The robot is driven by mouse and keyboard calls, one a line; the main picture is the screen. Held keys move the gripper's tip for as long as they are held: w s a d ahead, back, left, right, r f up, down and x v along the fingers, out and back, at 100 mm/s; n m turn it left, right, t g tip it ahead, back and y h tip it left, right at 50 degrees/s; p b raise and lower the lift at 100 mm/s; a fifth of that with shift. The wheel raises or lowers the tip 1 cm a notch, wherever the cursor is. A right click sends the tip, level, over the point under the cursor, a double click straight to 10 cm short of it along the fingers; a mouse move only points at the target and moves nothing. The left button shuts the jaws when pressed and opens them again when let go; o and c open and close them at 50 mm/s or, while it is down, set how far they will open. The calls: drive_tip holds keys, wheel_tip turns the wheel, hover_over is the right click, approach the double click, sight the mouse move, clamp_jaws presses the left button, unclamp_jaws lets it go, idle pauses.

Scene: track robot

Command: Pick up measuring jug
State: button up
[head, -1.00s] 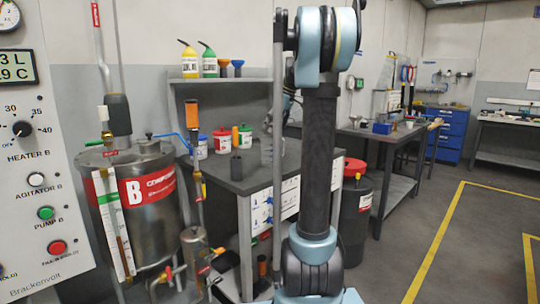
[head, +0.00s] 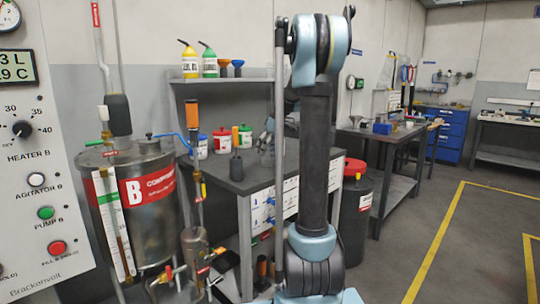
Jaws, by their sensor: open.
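My arm rises in front of the grey bench (head: 225,180). Its far end comes down behind the upright post, over the right part of the bench top. My gripper (head: 267,141) shows there as a small blue-grey shape, partly hidden by the post and my arm. It is open and low over the bench top. I cannot clearly make out the measuring jug; a pale grey shape close to the gripper may be part of it, but I cannot tell. Whether the gripper touches anything is hidden.
A steel tank (head: 150,205) stands left. A black bin (head: 355,200) is right. Floor at right is clear.

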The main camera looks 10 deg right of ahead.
drive_tip(key=shift+f, duration=0.15)
drive_tip(key=c, duration=1.2)
drive_tip(key=shift+o, duration=0.2)
